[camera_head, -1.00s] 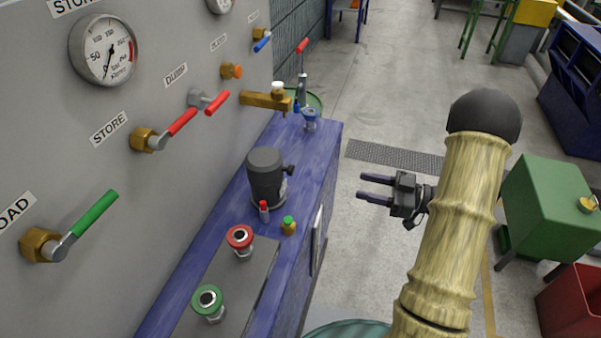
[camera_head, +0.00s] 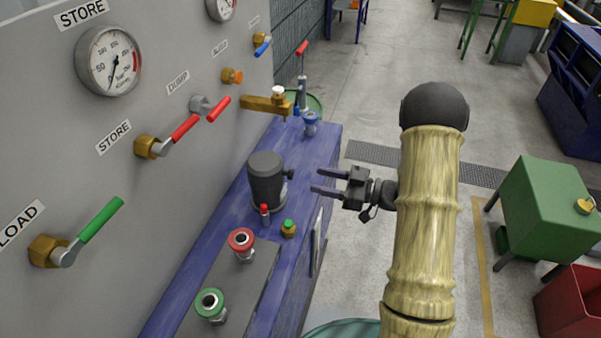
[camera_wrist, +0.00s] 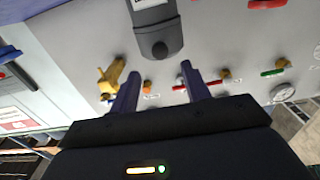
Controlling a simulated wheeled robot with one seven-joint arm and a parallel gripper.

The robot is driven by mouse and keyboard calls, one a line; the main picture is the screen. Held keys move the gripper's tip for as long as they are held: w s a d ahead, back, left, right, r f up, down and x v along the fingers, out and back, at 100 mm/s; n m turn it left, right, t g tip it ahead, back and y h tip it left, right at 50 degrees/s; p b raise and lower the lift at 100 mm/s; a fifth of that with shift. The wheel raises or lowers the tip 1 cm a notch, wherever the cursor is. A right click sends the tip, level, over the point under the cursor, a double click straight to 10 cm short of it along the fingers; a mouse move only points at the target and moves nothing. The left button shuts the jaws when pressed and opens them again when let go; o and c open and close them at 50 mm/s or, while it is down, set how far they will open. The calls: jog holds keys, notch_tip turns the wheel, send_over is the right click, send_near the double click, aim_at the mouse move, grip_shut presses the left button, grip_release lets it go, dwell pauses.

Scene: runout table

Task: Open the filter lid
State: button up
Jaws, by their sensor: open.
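The filter (camera_head: 267,190) is a dark grey cylinder standing upright on the blue bench. Its lid (camera_head: 265,161) looks seated on top, with a small black knob (camera_head: 290,174) at its right side. My gripper (camera_head: 317,181) is open and empty, to the right of the filter and apart from it, fingers pointing left towards it. In the wrist view my two fingers (camera_wrist: 160,72) are spread, and a dark grey body (camera_wrist: 157,35), probably the filter, shows beyond them at the top.
The blue bench (camera_head: 325,140) carries a red-ringed fitting (camera_head: 241,241), a green-ringed fitting (camera_head: 211,304) and a small red-topped valve (camera_head: 264,212) close to the filter. A grey panel with valve handles and a gauge (camera_head: 109,61) rises at left. Open floor lies right of the bench.

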aim_at(293, 174)
jog(key=p+x, duration=0.1)
jog(key=x, duration=0.5)
jog(key=shift+a, duration=0.2)
jog(key=shift+c, duration=0.5)
jog(key=shift+w, duration=0.1)
grip_shut()
